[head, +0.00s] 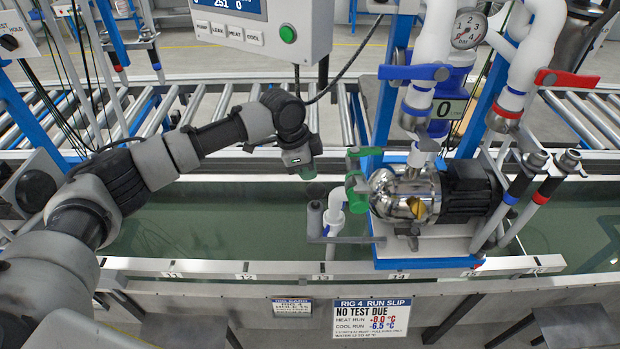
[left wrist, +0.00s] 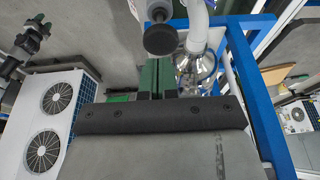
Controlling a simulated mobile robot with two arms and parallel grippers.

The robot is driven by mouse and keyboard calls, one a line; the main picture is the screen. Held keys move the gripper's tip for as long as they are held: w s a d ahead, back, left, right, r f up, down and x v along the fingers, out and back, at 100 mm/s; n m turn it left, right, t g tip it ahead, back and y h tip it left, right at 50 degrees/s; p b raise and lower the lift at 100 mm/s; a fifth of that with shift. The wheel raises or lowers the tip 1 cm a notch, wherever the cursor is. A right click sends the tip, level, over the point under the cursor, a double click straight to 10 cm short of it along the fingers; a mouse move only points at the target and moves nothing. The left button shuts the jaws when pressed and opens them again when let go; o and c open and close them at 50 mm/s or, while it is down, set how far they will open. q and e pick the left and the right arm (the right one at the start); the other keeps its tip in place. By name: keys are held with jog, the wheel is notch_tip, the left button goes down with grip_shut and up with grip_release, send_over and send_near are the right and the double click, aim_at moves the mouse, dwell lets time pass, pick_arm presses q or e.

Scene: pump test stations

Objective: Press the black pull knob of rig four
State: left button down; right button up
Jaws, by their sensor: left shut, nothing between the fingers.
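My left gripper (head: 307,171) is shut and empty, with green fingers pointing down above the trough, left of the pump (head: 405,193). In the left wrist view its fingers (left wrist: 157,78) are together. A dark round-ended knob (left wrist: 160,38) shows just beyond the fingertips there, beside a white pipe. The rig 4 run slip (head: 370,317) hangs on the front rail. My right gripper is not in view.
A green valve handle (head: 355,180) stands right of my gripper, by the pump. The control box (head: 262,35) with a green button hangs above. Red (head: 567,78) and blue (head: 414,72) valve levers are at right. The trough (head: 230,220) is open below my arm.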

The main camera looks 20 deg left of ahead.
pick_arm(q)
jog(key=b+v, duration=0.1)
jog(key=v, duration=0.6)
jog(key=shift+d, duration=0.15)
dwell(0.9)
